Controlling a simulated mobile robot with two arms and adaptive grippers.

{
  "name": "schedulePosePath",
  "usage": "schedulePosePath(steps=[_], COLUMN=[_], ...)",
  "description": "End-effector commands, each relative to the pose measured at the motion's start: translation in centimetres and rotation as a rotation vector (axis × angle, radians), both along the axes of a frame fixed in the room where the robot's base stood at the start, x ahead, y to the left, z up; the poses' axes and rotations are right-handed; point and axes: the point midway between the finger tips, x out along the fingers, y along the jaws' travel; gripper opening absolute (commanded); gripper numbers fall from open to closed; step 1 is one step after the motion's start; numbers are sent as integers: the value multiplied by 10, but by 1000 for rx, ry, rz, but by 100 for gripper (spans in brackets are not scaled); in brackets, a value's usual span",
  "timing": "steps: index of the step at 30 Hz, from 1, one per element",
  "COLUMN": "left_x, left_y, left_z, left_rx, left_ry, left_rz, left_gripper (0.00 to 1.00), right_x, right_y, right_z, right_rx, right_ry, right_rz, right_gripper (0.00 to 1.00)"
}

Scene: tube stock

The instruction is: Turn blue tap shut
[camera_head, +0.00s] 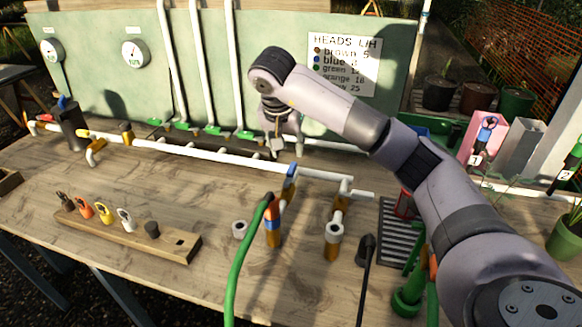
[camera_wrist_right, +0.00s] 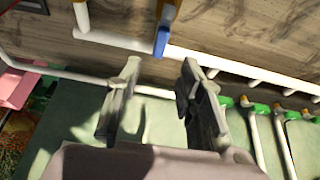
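The blue tap lever (camera_head: 291,171) sits on the white pipe (camera_head: 220,156) near the middle of the bench, above the branch with the green hose. In the right wrist view the blue lever (camera_wrist_right: 161,40) shows beyond the fingertips, in line with the gap between them. My right gripper (camera_head: 288,150) is above and just behind the tap, pointing down. In the wrist view its two fingers (camera_wrist_right: 157,80) are apart with nothing between them. It does not appear to touch the tap. My left gripper is not in view.
A green hose (camera_head: 241,258) hangs from the tap's branch. A wooden rack (camera_head: 130,235) with several coloured rings lies front left. A green panel (camera_head: 95,80) with gauges and upright white pipes stands behind. A dark grate (camera_head: 392,230) lies right of the tap.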

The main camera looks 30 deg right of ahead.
Motion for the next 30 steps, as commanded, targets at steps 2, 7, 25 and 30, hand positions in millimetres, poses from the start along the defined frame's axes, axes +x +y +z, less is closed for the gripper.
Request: schedulePosePath(steps=[2,7,25,30], left_x=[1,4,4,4], left_y=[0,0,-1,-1], left_z=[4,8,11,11], left_rx=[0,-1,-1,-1], left_ry=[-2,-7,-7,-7], left_rz=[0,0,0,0], left_gripper=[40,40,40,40], right_x=[4,12,22,22], right_y=[-5,-16,-26,-25], right_z=[-17,-48,-81,-81], right_rx=[1,1,0,0], right_ry=[5,4,-2,-2], right_rz=[-2,-2,1,1], right_gripper=[35,35,35,25])
